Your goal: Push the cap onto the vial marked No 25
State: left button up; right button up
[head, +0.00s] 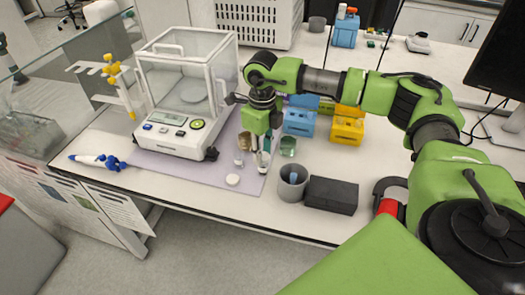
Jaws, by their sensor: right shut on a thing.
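My right gripper (262,148) points down over the front right part of the mauve mat (210,174), right of the balance. It is shut on a small item, too small and covered to name for sure. A small pale vial-like piece (240,159) stands just left of it, under a brownish round shape (244,141). Another small pale piece (264,167) shows right below the fingers. No label No 25 can be read, and I cannot tell cap from vial here. My left gripper is not in view.
A balance (171,136) with a glass draft shield stands left. A white disc (232,180) lies on the mat. A green glass beaker (288,146), a grey cup (292,183), a dark block (331,195), blue (299,122) and yellow (347,131) boxes stand right. A pipette (97,161) lies far left.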

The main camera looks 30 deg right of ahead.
dwell(0.4)
jog(key=o, duration=0.7)
jog(key=shift+o, duration=0.2)
jog(key=o, duration=0.5)
jog(key=shift+c, duration=0.2)
jog(key=shift+r, duration=0.1)
jog(key=shift+r+p, duration=2.1)
jog(key=shift+r, duration=1.35)
